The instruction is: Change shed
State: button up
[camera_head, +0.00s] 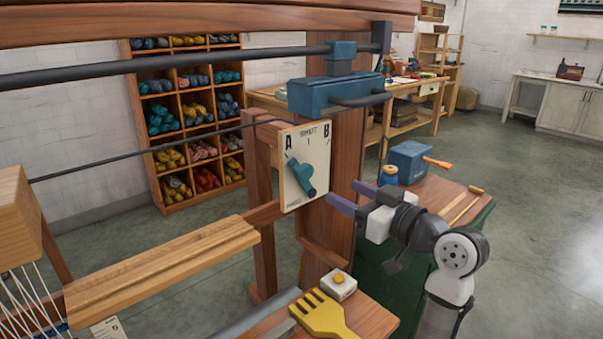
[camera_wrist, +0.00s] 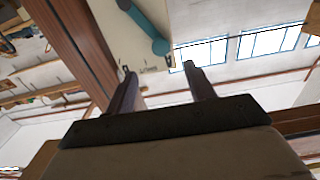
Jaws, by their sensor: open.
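A cream dial plate (camera_head: 309,145) marked A, SHUT and B is fixed to the wooden loom post. A teal lever (camera_head: 301,177) on it slants from upper left down to a rounded lower end. In the wrist view the teal lever (camera_wrist: 146,27) lies ahead of the fingers, its rounded end between them in the picture. My gripper (camera_head: 344,191) is just right of the plate, with purple fingers pointing toward it. It is open and empty, and it appears apart from the lever. The fingers also show in the wrist view (camera_wrist: 160,72).
A dark rod (camera_head: 170,151) runs left from near the plate. A wooden ledge (camera_head: 345,310) below holds a yellow comb (camera_head: 322,315) and a white button box (camera_head: 339,285). Yarn shelves (camera_head: 188,115) are behind.

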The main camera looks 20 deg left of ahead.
aim_at(309, 174)
jog(key=p+x, duration=0.2)
jog(key=x, duration=1)
jog(key=shift+w+a+p, duration=0.15)
jog(key=shift+a+p, duration=0.15)
jog(key=shift+a, duration=0.05)
jog(key=shift+c, duration=0.4)
grip_shut()
